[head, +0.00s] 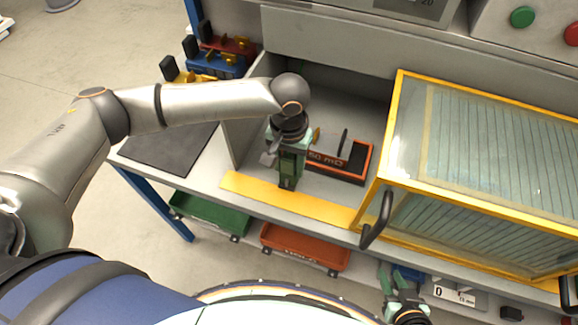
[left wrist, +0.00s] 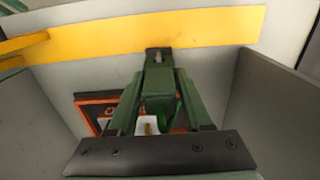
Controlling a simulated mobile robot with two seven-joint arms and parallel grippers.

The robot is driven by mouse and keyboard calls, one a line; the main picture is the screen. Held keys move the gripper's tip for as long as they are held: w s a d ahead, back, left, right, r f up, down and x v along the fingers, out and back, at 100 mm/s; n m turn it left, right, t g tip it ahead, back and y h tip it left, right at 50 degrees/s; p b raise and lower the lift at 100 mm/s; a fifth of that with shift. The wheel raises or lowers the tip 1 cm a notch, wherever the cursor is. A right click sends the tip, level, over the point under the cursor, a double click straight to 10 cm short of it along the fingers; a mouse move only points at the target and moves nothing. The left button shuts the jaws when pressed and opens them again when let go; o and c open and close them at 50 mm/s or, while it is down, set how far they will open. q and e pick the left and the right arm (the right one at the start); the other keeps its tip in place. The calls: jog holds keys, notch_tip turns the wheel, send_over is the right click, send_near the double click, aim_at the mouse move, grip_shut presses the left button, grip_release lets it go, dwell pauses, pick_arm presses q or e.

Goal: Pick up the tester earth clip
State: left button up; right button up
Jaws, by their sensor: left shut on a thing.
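My left gripper (head: 288,178) reaches down into the open grey bay, above the yellow front strip. In the left wrist view its fingers (left wrist: 158,62) converge on a dark green block-like piece (left wrist: 172,88), which appears to be the tester earth clip. The fingers are shut on it and hide much of it. The orange and black tester (head: 345,170) lies on the bay floor just right of the gripper. It is partly visible behind the fingers in the left wrist view (left wrist: 92,110). My right gripper (head: 393,277) is open and empty, low in front of the bench.
A yellow-framed glass enclosure (head: 480,160) with a black handle (head: 377,222) stands right of the bay. Grey walls flank the bay. A dark mat (head: 170,147) lies to its left. Green (head: 210,215) and orange (head: 305,248) bins sit below the bench.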

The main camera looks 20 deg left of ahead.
pick_arm(q)
grip_shut()
